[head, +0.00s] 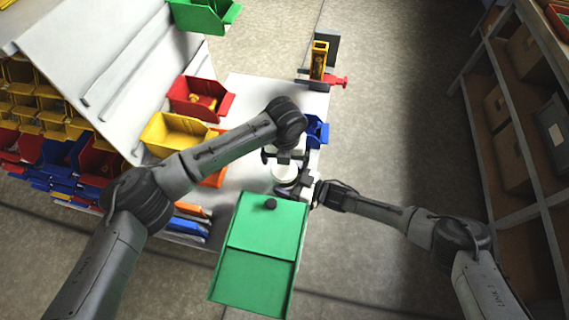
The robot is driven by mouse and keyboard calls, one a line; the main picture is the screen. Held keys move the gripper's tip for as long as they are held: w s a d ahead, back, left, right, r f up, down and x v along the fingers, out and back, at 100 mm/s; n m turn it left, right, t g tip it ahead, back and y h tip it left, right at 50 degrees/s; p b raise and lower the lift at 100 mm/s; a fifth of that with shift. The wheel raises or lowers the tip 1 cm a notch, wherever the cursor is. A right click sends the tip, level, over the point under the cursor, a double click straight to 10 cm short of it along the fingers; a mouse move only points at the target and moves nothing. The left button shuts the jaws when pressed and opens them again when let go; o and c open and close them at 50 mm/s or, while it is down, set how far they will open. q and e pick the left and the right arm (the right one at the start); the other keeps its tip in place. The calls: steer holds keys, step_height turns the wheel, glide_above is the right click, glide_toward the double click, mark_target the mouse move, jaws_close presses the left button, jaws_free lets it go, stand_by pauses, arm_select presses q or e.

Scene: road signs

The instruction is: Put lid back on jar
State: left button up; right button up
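A small pale round-topped object (285,174), which looks like the jar, stands on the white table behind the green tray. I cannot tell whether its pale top is a lid or the jar itself. My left gripper (285,158) is over the far side of this object, its fingers spread apart; whether they touch it is unclear. My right gripper (309,190) is close against the object's right side. Its fingertips are too small and overlapped to show whether they grip it. A small dark round piece (270,204) sits at the far end of the green tray; I cannot tell what it is.
The green tray (257,285) fills the near middle. Red (184,104), yellow (165,128) and blue (314,127) bins stand around the white table (250,92). A red vise-like tool (333,81) is at the far edge. Shelving with boxes (508,155) stands right, beyond open floor.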

arm_select(q)
step_height(320, 180, up, 7)
steer(key=shift+a+r, duration=0.2)
steer(key=shift+a, duration=0.05)
arm_select(e)
steer(key=shift+d, duration=0.1)
steer(key=o, duration=1.5)
arm_select(q)
steer(key=shift+r+p, duration=0.6)
arm_select(e)
steer(key=v, duration=1.3)
steer(key=shift+s+d, duration=0.1)
steer(key=shift+d, duration=0.25)
